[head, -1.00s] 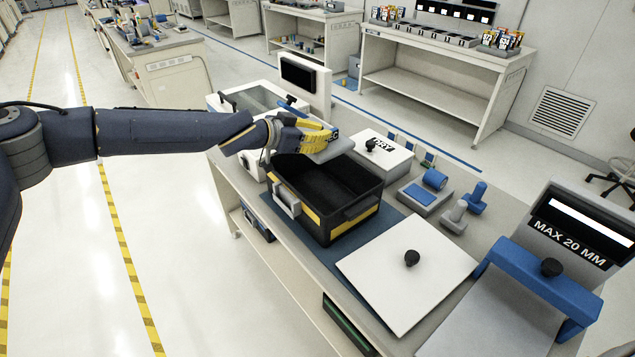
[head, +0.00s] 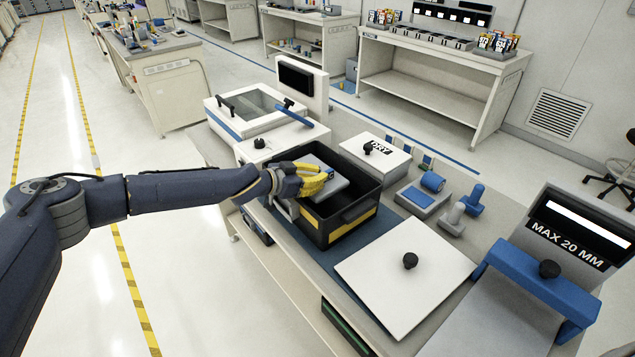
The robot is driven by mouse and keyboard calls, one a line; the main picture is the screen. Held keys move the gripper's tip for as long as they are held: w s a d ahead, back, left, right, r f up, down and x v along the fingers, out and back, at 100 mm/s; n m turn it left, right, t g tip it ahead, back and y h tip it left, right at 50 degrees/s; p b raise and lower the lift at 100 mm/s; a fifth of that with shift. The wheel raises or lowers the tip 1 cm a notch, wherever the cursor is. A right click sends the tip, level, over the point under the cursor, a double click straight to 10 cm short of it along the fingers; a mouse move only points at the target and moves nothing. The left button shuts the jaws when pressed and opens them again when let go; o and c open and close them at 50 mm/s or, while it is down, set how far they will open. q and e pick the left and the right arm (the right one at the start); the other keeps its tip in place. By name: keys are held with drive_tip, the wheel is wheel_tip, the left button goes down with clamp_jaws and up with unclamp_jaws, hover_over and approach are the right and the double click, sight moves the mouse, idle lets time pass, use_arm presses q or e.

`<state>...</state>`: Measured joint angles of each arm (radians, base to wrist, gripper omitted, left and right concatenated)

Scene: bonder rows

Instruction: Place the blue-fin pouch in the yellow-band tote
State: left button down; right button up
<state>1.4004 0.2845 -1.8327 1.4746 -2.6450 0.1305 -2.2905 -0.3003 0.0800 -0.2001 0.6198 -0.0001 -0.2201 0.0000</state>
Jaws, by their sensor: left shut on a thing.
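The yellow-band tote (head: 345,231) is a black open box with a yellow stripe, standing on a blue mat on the bench. My left gripper (head: 325,180), with yellow fingers, is over the tote's left part. It is shut on a grey pouch (head: 334,184), which is at about the height of the tote's rim or slightly inside; I cannot tell if it touches the floor. A small blue mark shows at the pouch's far end; the rest of its marking is hidden by the fingers. My right gripper is not in view.
A machine with a clear window (head: 252,105) and a blue-handled lever (head: 296,113) stand behind left. A blue roll dispenser (head: 424,194) sits at right.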

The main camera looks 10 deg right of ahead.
use_arm(q)
drive_tip(key=shift+f, duration=0.95)
drive_tip(key=shift+s+a+f, duration=0.1)
drive_tip(key=shift+s+f, duration=0.1)
drive_tip(key=shift+f, duration=0.6)
drive_tip(key=c, duration=1.5)
unclamp_jaws()
drive_tip(key=shift+f, duration=0.1)
drive_tip(key=shift+w+r, duration=0.1)
drive_tip(key=shift+r, duration=0.6)
drive_tip(key=v, duration=1.2)
drive_tip(key=shift+w+r, duration=0.1)
drive_tip(key=shift+r, duration=0.2)
